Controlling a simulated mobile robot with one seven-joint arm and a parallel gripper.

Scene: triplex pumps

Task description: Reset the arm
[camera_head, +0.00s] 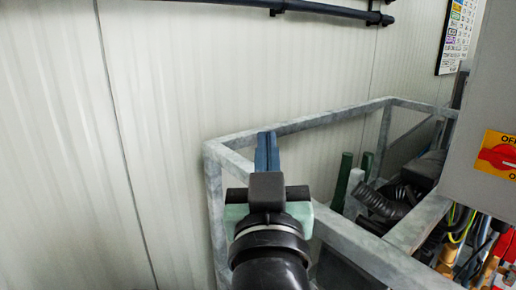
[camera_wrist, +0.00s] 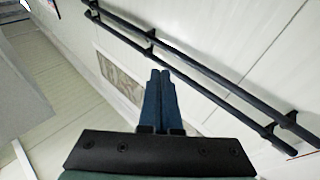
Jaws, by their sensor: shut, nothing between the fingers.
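My gripper (camera_head: 267,152) shows in the head view at the middle, at the end of my black arm, with its blue fingers pointing away from the camera. The two fingers lie side by side, shut, with nothing between them. In the wrist view my gripper (camera_wrist: 160,76) points toward a white wall with dark pipes. In the head view the fingers overlap the corner region of a grey metal frame (camera_head: 325,121); I cannot tell how far apart they are.
A grey cabinet with a red and yellow rotary switch (camera_head: 497,155) stands at the right. Black corrugated hose (camera_head: 378,202) and cables lie inside the frame. A dark pipe (camera_head: 320,9) runs along the panelled wall. The left side is clear wall.

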